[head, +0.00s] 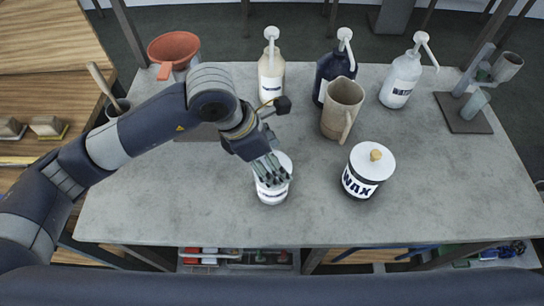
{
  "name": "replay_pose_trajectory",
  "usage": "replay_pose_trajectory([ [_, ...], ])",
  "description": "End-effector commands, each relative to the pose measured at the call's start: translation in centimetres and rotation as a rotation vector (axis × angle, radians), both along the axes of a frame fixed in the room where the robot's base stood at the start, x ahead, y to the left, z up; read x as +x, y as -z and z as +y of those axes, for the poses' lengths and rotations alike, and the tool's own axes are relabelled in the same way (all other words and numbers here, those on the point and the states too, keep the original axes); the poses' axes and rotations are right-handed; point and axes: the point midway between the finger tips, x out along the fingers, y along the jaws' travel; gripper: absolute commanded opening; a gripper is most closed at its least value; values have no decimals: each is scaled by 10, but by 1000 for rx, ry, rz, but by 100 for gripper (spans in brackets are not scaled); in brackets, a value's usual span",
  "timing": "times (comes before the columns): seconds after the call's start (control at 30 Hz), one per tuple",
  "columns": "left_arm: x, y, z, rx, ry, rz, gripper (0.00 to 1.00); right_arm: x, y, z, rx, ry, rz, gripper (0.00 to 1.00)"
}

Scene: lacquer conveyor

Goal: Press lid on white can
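A small white can (272,195) with a dark label band stands upright on the grey table, near the front and middle. My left gripper (271,170) reaches down over its top, with the fingers at or just above the top surface. A white rim shows beside the fingers; I cannot tell whether a lid is seated on the can, because the fingers cover much of the top. Whether the fingers are open or shut is unclear. My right gripper is not in view.
A WAX jar (361,185) with a knobbed white lid stands right of the can. Behind are a beige jug (342,108), pump bottles (271,75), (334,70), (400,82) and an orange funnel (173,47). A metal stand (470,118) is at right. The front right table is clear.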

Motion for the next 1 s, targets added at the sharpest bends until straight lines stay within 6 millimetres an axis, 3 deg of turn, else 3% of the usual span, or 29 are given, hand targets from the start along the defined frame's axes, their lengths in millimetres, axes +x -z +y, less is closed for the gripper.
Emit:
replay_pose_trajectory([
  [0.9,0,0,0,0,1,0,51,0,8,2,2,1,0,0],
  [0.93,0,0,0,0,1,0,70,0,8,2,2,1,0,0],
  [1.0,0,0,0,0,0,0,85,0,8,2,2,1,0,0],
])
